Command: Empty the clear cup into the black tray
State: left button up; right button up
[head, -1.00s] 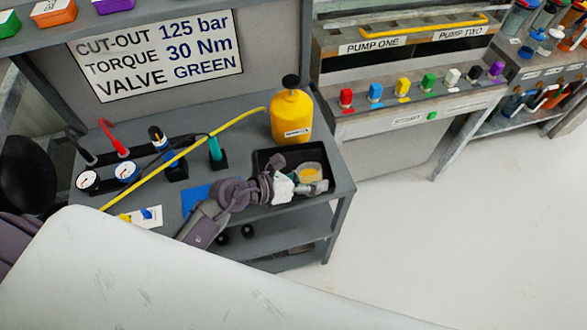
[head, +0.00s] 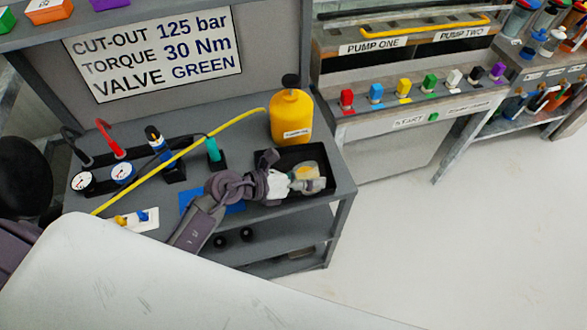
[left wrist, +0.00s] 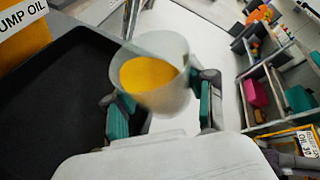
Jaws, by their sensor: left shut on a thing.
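My left gripper (head: 300,183) is shut on the clear cup (head: 308,172), over the right part of the black tray (head: 268,159) on the bench. The cup looks tilted in the head view. In the left wrist view the cup (left wrist: 153,90) sits between the green finger pads of my left gripper (left wrist: 160,108), with yellow content inside. The black tray (left wrist: 55,110) lies to the left and below it there, and its visible floor looks bare. The gripper hides part of the tray in the head view. My right gripper is not in view.
A yellow pump oil bottle (head: 291,115) stands just behind the tray. A yellow hose (head: 190,150) crosses the bench. Gauges (head: 123,173) and tools stand at left, with a blue mat (head: 232,208) left of the tray. Open floor lies to the right.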

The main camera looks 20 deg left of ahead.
aim_at(295, 169)
pick_arm(q)
jog(key=shift+w+f, duration=0.1)
jog(key=shift+w+a+r+n+g+h, duration=0.2)
jog(key=shift+r+n+g+h, duration=0.15)
jog(key=shift+n, duration=0.35)
dwell(0.4)
jog(key=shift+f+n+h+b, duration=0.35)
jog(key=shift+n+b, duration=0.15)
jog(key=shift+b, duration=0.3)
dwell(0.5)
jog(key=shift+r+n+g+h, duration=0.25)
jog(key=shift+r+n+h, duration=0.15)
jog(key=shift+n, duration=0.3)
dwell(0.7)
jog(key=shift+w+a+f+n+h+b, duration=0.1)
jog(key=shift+a+f+n+h+b, duration=0.05)
jog(key=shift+f+n+h+b, duration=0.35)
dwell(0.9)
jog(key=shift+w+a+r+n+p, duration=0.35)
jog(key=shift+w+a+n+p, duration=0.2)
jog(key=shift+n, duration=0.15)
dwell(0.7)
jog(key=shift+w+a+r+n+g+h+p, duration=0.1)
jog(key=shift+r+n+g+h+p, duration=0.2)
jog(key=shift+n+h, duration=0.4)
dwell(0.6)
